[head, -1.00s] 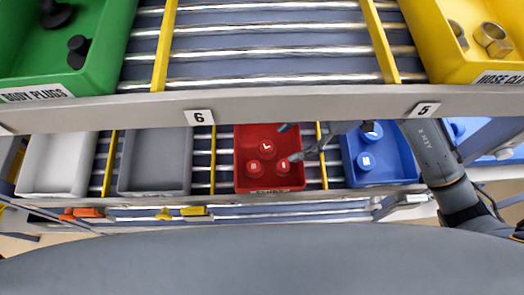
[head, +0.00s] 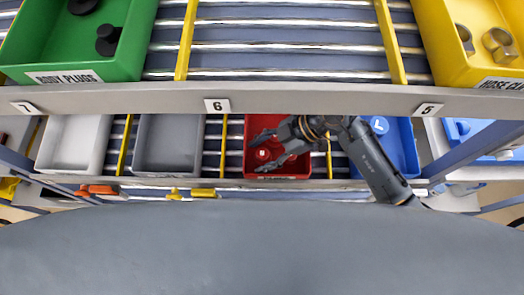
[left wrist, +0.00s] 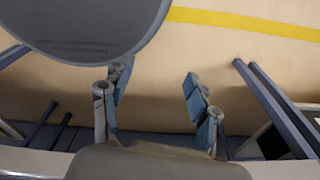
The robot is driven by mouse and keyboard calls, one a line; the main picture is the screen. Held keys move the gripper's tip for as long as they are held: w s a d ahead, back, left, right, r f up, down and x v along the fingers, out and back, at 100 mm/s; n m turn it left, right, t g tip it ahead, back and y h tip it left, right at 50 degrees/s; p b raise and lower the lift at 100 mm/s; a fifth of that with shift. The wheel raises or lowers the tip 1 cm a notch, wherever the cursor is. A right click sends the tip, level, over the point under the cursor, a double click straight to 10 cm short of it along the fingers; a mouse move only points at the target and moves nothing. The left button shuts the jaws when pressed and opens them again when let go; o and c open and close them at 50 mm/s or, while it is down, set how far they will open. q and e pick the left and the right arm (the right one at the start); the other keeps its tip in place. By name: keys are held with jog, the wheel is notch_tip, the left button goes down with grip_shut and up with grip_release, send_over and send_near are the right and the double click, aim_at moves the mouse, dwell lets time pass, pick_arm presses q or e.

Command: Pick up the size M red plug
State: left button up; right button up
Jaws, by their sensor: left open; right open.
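A red bin (head: 251,126) sits on the lower shelf of the rack in the head view. One red plug (head: 263,154) shows near its left side; its size letter is too small to read. My right gripper (head: 261,155) reaches in from the right over the bin with its fingers open, and the plug shows between the fingertips. I cannot tell its height above the plug. The gripper and arm cover the right part of the bin and any other plugs there. My left gripper (left wrist: 155,95) shows in the left wrist view, open and empty over the floor.
A dark grey bin (head: 168,145) and a white bin (head: 75,143) stand left of the red bin. A blue bin (head: 402,150) stands right, partly behind my arm. The upper shelf edge (head: 320,103) runs above, with a green bin (head: 70,50) and yellow bin (head: 440,60).

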jog(key=c, duration=0.6)
